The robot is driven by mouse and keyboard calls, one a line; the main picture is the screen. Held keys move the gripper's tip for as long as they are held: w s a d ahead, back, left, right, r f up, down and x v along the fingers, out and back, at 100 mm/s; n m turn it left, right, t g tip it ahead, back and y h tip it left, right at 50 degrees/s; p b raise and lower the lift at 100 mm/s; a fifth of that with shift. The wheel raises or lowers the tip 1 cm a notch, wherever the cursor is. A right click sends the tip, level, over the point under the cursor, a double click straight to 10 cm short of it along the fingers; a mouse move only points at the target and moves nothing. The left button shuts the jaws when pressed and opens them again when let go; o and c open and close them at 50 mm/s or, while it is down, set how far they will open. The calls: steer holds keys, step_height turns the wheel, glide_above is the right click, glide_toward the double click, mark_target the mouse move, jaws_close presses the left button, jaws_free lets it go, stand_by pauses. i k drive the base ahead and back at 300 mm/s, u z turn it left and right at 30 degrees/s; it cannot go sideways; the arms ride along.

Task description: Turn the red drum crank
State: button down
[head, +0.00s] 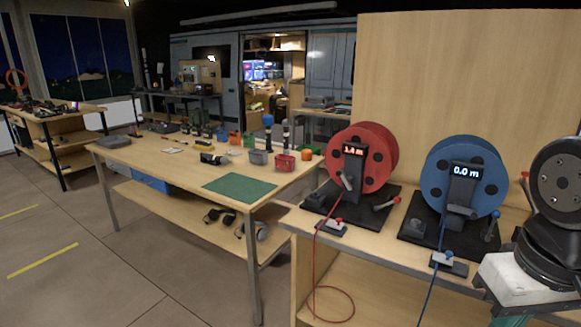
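The red drum (377,150) stands upright on a black base (352,218) on the wooden bench at right of centre. Its small display (353,150) shows red digits that look like 1.4 m. A red cable (316,258) runs from the front of the drum over the bench edge and ends in a loop below. A small block with a red knob (334,225) sits in front. My gripper is not in view. Dark rounded parts at the right edge look like my arm.
A blue drum (437,180) reading 0.0 m stands to the right, with a blue cable. A work table (150,152) with a green mat (240,187) and several small items stands left. A tall wooden panel (470,65) rises behind the drums. The floor at left is clear.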

mark_target(347, 180)
steer(key=u, duration=0.1)
steer(key=i, duration=1.3)
steer(key=z, duration=0.5)
